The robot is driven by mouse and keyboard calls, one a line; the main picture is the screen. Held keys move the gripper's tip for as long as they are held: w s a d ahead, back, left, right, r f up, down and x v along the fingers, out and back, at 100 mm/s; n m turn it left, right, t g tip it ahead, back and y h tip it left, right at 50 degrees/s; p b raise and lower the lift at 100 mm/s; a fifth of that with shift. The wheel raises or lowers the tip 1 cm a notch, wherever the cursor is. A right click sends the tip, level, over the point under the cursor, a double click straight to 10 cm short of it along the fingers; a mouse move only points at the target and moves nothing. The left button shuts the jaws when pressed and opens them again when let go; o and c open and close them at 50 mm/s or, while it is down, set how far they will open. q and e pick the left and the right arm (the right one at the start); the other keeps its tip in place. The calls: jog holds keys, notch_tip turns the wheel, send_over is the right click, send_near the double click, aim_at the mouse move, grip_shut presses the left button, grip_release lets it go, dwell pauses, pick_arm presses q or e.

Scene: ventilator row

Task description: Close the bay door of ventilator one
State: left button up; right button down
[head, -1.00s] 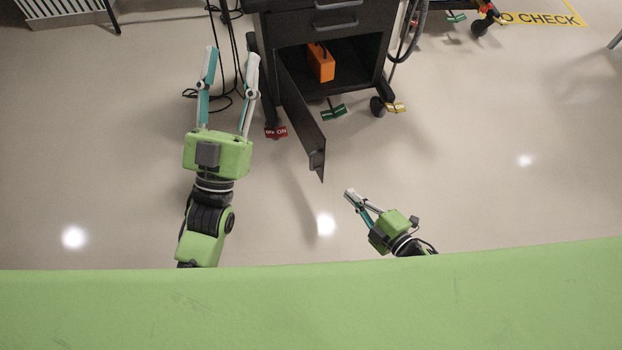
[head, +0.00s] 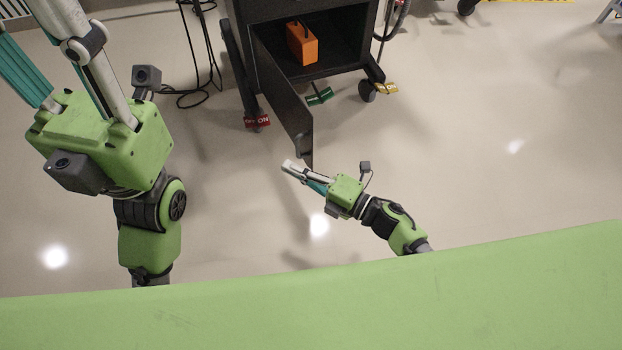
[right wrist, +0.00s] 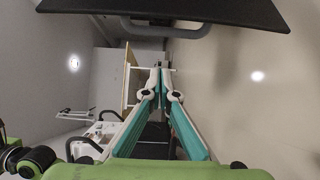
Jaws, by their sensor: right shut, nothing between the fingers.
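The bay door (head: 283,95) is a dark panel standing open from the left side of the black ventilator cart (head: 345,18). The bay behind it is open, and an orange box (head: 302,44) stands inside. My right gripper (head: 290,167) is shut and empty, just left of the door's free end; I cannot tell whether they touch. In the right wrist view its fingers (right wrist: 157,84) meet at the tips, and a dark panel with a grey bar handle (right wrist: 165,29), seemingly the door, crosses the top. My left gripper (head: 48,55) has spread fingers; its tips run out of frame.
A red tag (head: 257,121) is at the cart's left leg, and green (head: 319,97) and yellow (head: 385,88) tags are low on the cart. Black cables (head: 195,85) hang and lie left of the cart.

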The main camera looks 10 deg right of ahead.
jog(key=shift+w+d+b, duration=0.45)
jog(key=shift+w+d, duration=0.05)
jog(key=shift+w, duration=0.35)
jog(key=shift+w+d+b, duration=0.45)
jog(key=shift+w, duration=0.4)
